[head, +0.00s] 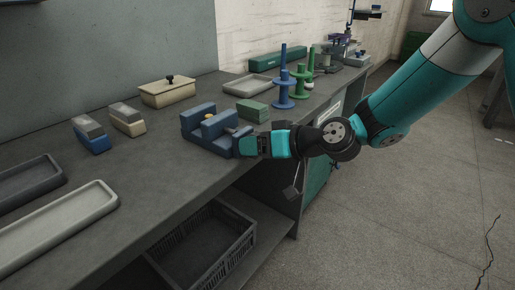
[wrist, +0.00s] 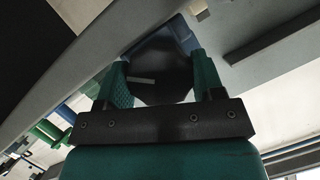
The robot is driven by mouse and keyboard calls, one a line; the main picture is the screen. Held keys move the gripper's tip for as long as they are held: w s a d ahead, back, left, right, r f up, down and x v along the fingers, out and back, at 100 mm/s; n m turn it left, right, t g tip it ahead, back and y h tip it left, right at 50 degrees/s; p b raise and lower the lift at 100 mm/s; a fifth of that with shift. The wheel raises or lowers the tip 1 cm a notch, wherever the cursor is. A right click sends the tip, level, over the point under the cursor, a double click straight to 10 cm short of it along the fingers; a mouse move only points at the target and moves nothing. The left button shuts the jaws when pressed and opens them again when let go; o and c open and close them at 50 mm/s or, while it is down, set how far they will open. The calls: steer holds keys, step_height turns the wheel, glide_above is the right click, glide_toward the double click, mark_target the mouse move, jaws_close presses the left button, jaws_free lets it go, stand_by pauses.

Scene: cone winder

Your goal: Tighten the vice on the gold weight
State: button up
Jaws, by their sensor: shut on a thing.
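The blue vice (head: 206,127) stands on the grey bench near its front edge. My gripper (head: 247,144) is at the front end of the vice, coming in from the right. In the wrist view, my gripper (wrist: 160,78) has its two teal fingers on either side of a dark round knob (wrist: 162,72) at the end of the vice, and is shut on it. A pale bar mark shows on the knob's face. How tightly the jaws press the weight cannot be told.
A green block (head: 252,110) lies just behind the vice. Blue and green spindles (head: 284,92) stand farther right. A lidded box (head: 167,92), small two-tone blocks (head: 90,135) and trays (head: 60,225) are to the left. A dark crate (head: 205,245) sits below the bench.

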steer(key=shift+m, duration=0.5)
steer(key=o, duration=0.9)
steer(key=shift+d, duration=0.1)
steer(key=b+v, duration=0.1)
steer(key=v, duration=1.6)
steer(key=shift+w+d, duration=0.1)
steer(key=shift+d, duration=0.15)
